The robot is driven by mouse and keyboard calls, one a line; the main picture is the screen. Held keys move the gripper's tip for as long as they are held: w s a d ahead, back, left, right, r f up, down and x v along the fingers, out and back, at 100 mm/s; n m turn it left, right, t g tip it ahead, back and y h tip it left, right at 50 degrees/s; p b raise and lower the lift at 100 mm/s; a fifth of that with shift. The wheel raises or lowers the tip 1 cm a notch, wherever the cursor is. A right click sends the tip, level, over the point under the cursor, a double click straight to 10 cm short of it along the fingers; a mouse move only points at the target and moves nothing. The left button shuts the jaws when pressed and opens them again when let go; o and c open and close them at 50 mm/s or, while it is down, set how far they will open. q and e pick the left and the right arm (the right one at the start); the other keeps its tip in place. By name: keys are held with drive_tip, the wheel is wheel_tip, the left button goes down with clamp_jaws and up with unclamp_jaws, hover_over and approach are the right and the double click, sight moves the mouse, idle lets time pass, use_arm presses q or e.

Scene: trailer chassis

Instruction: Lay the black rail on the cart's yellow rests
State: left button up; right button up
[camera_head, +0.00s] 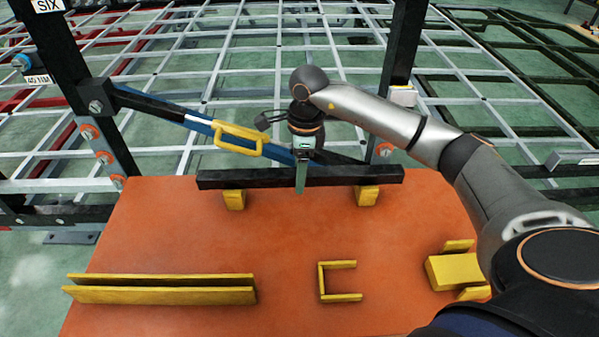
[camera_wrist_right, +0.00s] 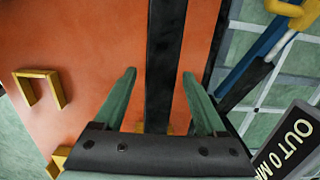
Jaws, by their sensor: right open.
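The black rail (camera_head: 225,180) lies level across the two yellow rests, the left one (camera_head: 235,201) and the right one (camera_head: 367,197), near the far edge of the orange cart top (camera_head: 290,235). It appears to touch both, with its ends extending past them. My right gripper (camera_head: 300,186) points down at the rail's middle, and one finger shows in front of it. In the right wrist view, the open fingers (camera_wrist_right: 159,75) stand on either side of the rail (camera_wrist_right: 165,45), with gaps visible. My left gripper is not in view.
A long yellow channel (camera_head: 160,294), a yellow U-shaped bracket (camera_head: 340,297) and a yellow block holder (camera_head: 455,271) stand on the cart's near part. Behind the rail are a blue strut with a yellow handle (camera_head: 238,139), dark posts (camera_head: 403,45) and a grey grid frame (camera_head: 240,70).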

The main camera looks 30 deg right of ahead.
wheel_tip(320, 180, up, 11)
drive_tip(key=shift+s+d+r, duration=0.2)
drive_tip(key=shift+d, duration=0.15)
